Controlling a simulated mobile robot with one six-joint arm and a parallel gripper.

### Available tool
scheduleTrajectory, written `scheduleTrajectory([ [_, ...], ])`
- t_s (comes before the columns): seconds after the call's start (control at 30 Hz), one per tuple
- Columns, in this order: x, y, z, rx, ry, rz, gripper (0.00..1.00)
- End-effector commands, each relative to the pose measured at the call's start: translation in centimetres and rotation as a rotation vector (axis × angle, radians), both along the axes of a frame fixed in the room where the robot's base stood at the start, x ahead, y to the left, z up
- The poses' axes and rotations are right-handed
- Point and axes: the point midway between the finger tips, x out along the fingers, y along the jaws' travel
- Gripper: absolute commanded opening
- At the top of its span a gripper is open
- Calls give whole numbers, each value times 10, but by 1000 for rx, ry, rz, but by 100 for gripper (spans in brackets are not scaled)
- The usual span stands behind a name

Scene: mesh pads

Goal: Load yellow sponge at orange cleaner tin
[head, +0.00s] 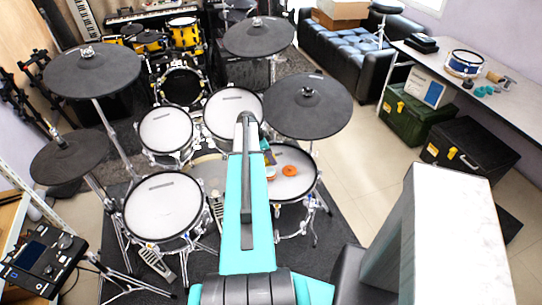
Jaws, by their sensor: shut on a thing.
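My teal arm reaches forward over the drum kit, and its end is over the right-hand mesh pad (296,187). My gripper (269,157) shows only in part, just right of the arm, low over the left part of that pad. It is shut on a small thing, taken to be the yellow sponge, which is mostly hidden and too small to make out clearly. The orange cleaner tin (289,170) sits on the pad a little right of my gripper. A smaller orange piece (272,173) shows left of the tin, close under the gripper.
Dark cymbals (308,118) stand above and around the pads, one just beyond the right-hand pad. Other mesh pads (166,205) lie left of my arm. A table (510,105) with a small blue drum (465,63) stands right. Floor between kit and cases is clear.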

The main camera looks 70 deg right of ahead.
Motion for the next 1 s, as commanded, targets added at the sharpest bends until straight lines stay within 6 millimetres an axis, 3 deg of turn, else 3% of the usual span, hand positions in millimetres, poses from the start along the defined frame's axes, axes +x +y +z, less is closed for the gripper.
scheduleTrajectory([
  [0.5,1,0,-38,-1,-1,0,13],
  [1.0,1,0,-45,0,0,1,13],
])
